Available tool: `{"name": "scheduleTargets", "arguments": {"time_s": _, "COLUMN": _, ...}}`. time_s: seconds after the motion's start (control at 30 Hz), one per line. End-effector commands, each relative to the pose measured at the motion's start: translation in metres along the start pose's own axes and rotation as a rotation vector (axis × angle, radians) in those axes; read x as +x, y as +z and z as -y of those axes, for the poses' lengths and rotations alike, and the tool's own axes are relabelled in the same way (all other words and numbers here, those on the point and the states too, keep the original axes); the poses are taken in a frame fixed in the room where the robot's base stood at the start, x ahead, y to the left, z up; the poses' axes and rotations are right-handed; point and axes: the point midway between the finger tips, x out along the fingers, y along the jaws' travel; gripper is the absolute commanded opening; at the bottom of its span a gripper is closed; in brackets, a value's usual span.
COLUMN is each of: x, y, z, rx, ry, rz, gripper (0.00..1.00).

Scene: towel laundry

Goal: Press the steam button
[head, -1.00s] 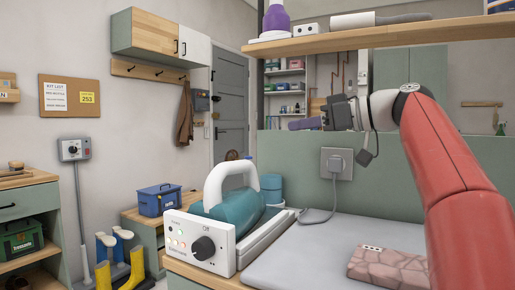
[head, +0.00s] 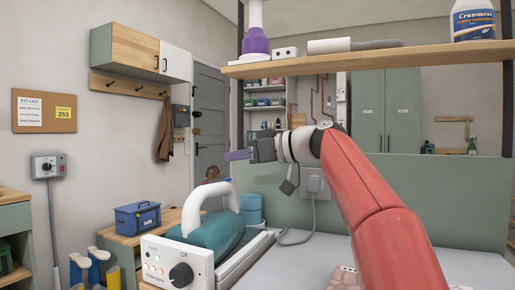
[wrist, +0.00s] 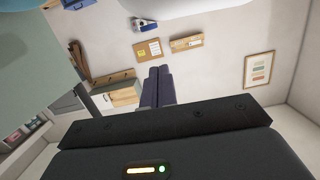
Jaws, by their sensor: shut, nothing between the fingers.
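The steam station (head: 178,262) stands at the lower middle of the head view, its white front panel facing me. The panel has a black knob (head: 181,275) marked Off and several small lit buttons or lamps (head: 153,264) at its left; their labels are too small to read. A teal iron (head: 214,236) with a white handle (head: 194,207) rests on it. My gripper (head: 232,155) is above and behind the station, pointing left, shut and empty, touching nothing. Its closed purple-grey fingers (wrist: 157,82) also show in the wrist view. The station does not clearly show there.
A grey ironing surface (head: 330,258) lies right of the station, with a folded patterned cloth (head: 345,278) at its front. A wooden shelf (head: 390,59) hangs above my arm. A power plug and cord (head: 314,186) are on the green back panel. A blue toolbox (head: 137,217) stands left.

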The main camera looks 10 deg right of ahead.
Motion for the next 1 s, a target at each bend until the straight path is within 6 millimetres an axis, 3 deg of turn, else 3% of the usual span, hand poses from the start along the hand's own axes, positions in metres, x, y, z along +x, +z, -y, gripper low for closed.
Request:
{"name": "scheduleTargets", "arguments": {"time_s": 0.03, "x": 0.000, "y": 0.012, "z": -0.001, "rx": 0.004, "ry": 0.005, "rz": 0.002, "gripper": 0.00}}
{"name": "scheduleTargets", "arguments": {"time_s": 0.2, "x": 0.004, "y": 0.029, "z": -0.001, "rx": 0.002, "ry": 0.004, "rz": 0.001, "gripper": 0.00}}
{"name": "scheduleTargets", "arguments": {"time_s": 0.67, "x": 0.005, "y": 0.035, "z": -0.001, "rx": 0.000, "ry": 0.005, "rz": 0.000, "gripper": 0.00}}
{"name": "scheduleTargets", "arguments": {"time_s": 1.0, "x": 0.009, "y": 0.055, "z": -0.002, "rx": 0.002, "ry": 0.004, "rz": 0.002, "gripper": 0.00}}
